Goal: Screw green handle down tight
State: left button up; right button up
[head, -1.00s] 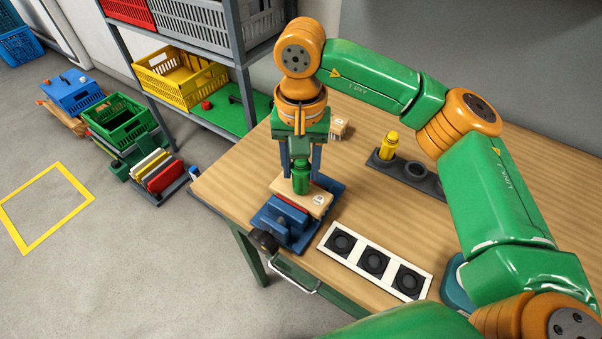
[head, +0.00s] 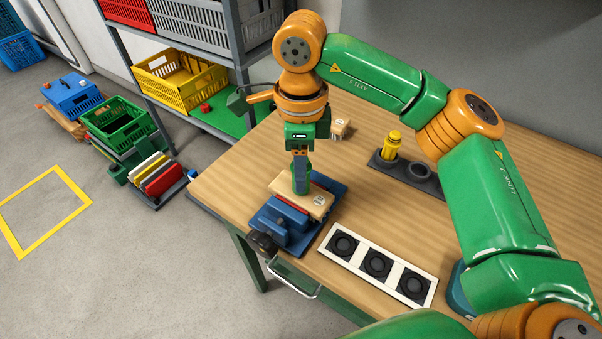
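The green handle (head: 294,184) stands upright on a pale wooden block (head: 318,205), which sits in a blue vise (head: 272,222) at the table's front left edge. My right gripper (head: 302,182) points straight down over the handle. Its fingers are seen edge-on, one behind the other, and cover part of the handle. I cannot tell whether they press on it or stand apart around it. The handle's lower end and any thread are hidden. My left gripper is not in view.
A white plate with three black round sockets (head: 376,264) lies right of the vise. A dark holder (head: 421,171) with a yellow piece (head: 391,145) stands behind. A shelf with crates (head: 180,80) stands left. The table's middle is clear.

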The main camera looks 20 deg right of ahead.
jog(key=shift+o, duration=0.5)
jog(key=shift+r+n, duration=0.1)
jog(key=shift+n, duration=0.7)
jog(key=n+p, duration=0.1)
jog(key=n, duration=0.9)
jog(key=shift+n+p, duration=0.3)
jog(key=n, duration=0.5)
